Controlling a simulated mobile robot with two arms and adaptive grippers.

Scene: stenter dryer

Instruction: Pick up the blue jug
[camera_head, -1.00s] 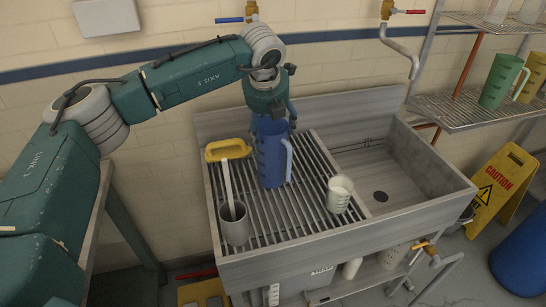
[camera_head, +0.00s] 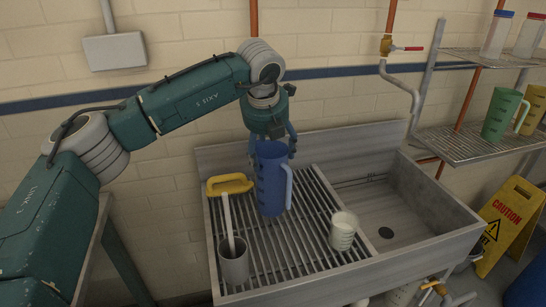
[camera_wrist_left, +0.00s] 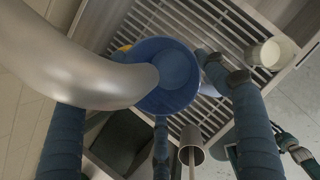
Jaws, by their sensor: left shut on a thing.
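The blue jug (camera_head: 272,182) stands upright over the slatted draining board (camera_head: 310,250) of the steel sink, its handle to the right. My left gripper (camera_head: 270,138) is above it, shut on its upper part. In the left wrist view, the jug's round rim (camera_wrist_left: 168,98) shows between the blue fingers of the left gripper (camera_wrist_left: 160,125). I cannot tell whether its base is clear of the slats. My right gripper is not in view.
A yellow-handled tool (camera_head: 229,184) stands in a grey cup (camera_head: 233,265) left of the jug. A whitish cup (camera_head: 343,231) is at right. A grey curved pipe (camera_wrist_left: 80,65) crosses the wrist view close to the jug. The sink basin (camera_head: 405,225) is empty.

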